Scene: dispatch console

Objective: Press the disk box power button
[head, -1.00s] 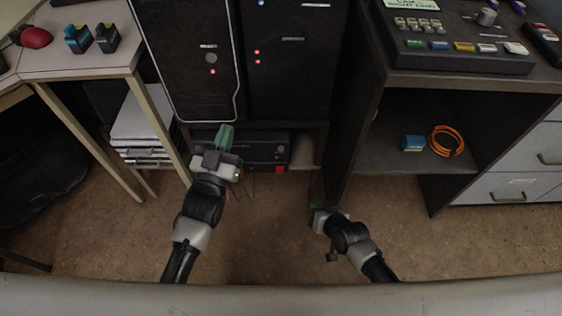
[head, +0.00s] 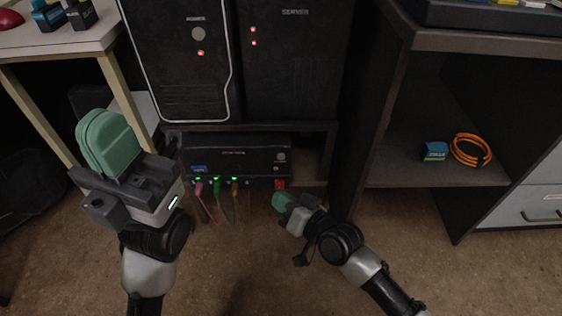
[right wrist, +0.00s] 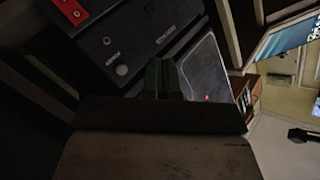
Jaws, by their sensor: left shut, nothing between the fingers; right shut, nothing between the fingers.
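The disk box (head: 225,150) is a black unit on the low shelf under the two towers. A small round grey button (head: 281,156) is at the right end of its front. In the right wrist view, a round button (right wrist: 121,69) shows on a dark panel with small white lettering. My right gripper (head: 283,201) is shut and empty, below and in front of the box's right end, apart from it. Its green fingertips (right wrist: 163,78) also show in the right wrist view. My left gripper (head: 108,142) is shut and empty, raised left of the box.
A red square part (head: 280,184) sits just below the button, beside a strip with green lights and pink, green and orange cables (head: 217,205). Black towers (head: 180,65) stand above. A right-hand shelf holds an orange cable coil (head: 472,150) and a blue box (head: 434,151).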

